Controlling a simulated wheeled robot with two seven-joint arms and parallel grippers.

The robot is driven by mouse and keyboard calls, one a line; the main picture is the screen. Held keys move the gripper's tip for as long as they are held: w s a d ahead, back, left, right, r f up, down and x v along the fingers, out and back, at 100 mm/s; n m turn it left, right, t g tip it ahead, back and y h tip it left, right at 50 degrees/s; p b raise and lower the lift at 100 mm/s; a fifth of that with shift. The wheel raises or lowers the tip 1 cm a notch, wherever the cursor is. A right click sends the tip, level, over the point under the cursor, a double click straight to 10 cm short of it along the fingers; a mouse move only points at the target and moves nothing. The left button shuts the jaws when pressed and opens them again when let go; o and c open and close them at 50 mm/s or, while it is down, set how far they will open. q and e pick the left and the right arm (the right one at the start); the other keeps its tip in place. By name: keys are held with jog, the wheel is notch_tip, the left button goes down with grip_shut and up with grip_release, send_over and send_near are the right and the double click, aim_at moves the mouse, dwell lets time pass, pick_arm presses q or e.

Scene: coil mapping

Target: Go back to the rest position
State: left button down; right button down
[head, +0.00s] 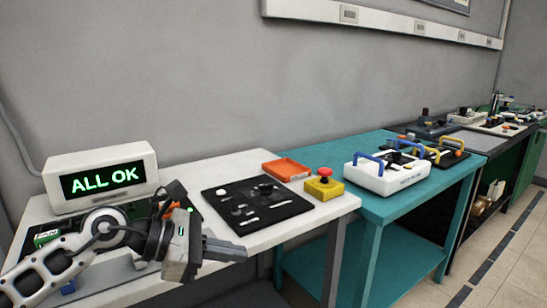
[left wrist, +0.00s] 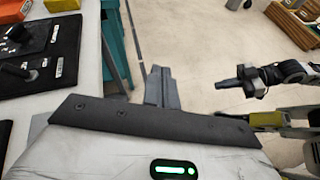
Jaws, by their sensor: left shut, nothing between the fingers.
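My left gripper (head: 238,250) is shut and empty. It is over the front edge of the white table (head: 335,205), in front of the black mat (head: 230,213). In the left wrist view its fingers (left wrist: 162,85) are together, pointing past the table's edge over the floor. My right gripper (left wrist: 225,84) shows small at the right of the left wrist view, over the floor. I cannot tell whether it is open.
A display box reading ALL OK (head: 100,183) stands behind my left arm. An orange tray (head: 286,169) and a yellow box with a red button (head: 324,185) are further right. A teal table (head: 390,208) holds a white device (head: 385,180). Floor in front is clear.

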pick_arm(q)
jog(key=s+d+r+n+t+h+p, duration=0.15)
jog(key=s+d+n+t+h, duration=0.35)
jog(key=n, duration=0.8)
jog(key=s+a+f+n+t+y, duration=0.1)
jog(key=a+f+n+t+y, duration=0.25)
jog(key=n, duration=0.55)
jog(key=s+a+f+n+t+y+p, duration=0.15)
jog(key=f+n+y, duration=0.3)
jog(key=n, duration=0.45)
jog(key=a+f+n+t+y, duration=0.3)
jog(key=a+f+n, duration=0.1)
jog(key=n, duration=0.6)
jog(key=s+a+f+n+g+y, duration=0.2)
jog(key=s+f+n+g, duration=0.4)
jog(key=s+f+n, duration=0.3)
notch_tip(320, 180, down, 3)
jog(key=shift+s+a+f+y, duration=0.1)
jog(key=shift+s+a+y, duration=0.15)
jog(key=shift+s+y, duration=0.65)
jog(key=shift+s+h, duration=0.2)
jog(key=shift+h, duration=0.2)
